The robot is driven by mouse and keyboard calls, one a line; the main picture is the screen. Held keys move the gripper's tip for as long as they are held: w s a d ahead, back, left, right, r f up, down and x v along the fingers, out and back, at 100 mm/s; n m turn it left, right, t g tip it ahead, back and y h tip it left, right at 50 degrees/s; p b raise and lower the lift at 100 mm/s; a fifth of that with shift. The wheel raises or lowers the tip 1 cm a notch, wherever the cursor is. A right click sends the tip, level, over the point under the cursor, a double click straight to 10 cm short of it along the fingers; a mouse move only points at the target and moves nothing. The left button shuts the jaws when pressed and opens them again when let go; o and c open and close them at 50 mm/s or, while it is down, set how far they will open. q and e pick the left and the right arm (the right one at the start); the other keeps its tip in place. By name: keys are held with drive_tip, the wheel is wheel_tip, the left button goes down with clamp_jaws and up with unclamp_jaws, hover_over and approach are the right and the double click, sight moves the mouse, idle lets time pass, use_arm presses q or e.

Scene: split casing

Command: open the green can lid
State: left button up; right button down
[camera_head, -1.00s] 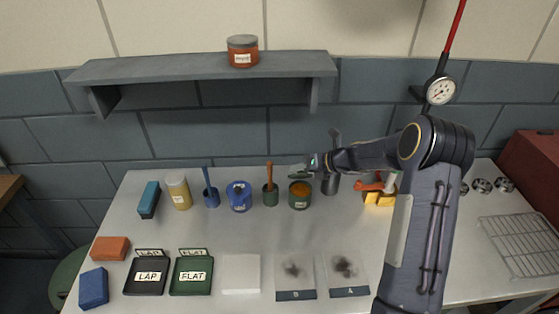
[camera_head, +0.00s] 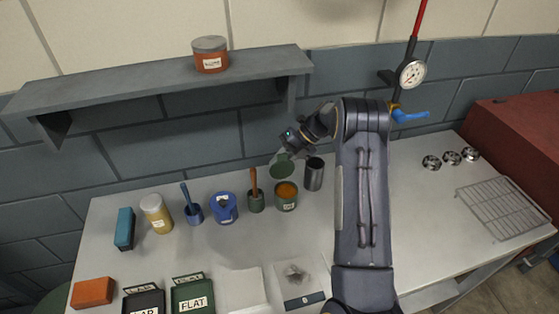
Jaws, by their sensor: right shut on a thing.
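The green can (camera_head: 286,199) stands open on the table, with orange contents showing inside its rim. Its green lid (camera_head: 282,166) is off the can and held above it, tilted. My right gripper (camera_head: 291,150) is shut on the lid, up and behind the can. The fingertips are small and partly hidden. My left gripper is not in view.
A grey metal cup (camera_head: 314,174) stands just right of the can. A green pot with a brown handle (camera_head: 256,198) and a blue can (camera_head: 224,208) stand to its left. A shelf (camera_head: 150,82) holds an orange jar (camera_head: 210,55).

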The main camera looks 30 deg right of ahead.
drive_tip(key=shift+w, duration=0.1)
idle(0.3)
drive_tip(key=c, duration=1.3)
unclamp_jaws()
drive_tip(key=shift+f, duration=0.1)
drive_tip(key=b+v, duration=0.1)
drive_tip(key=v, duration=0.7)
drive_tip(key=shift+w+b, duration=0.1)
drive_tip(key=shift+b, duration=0.3)
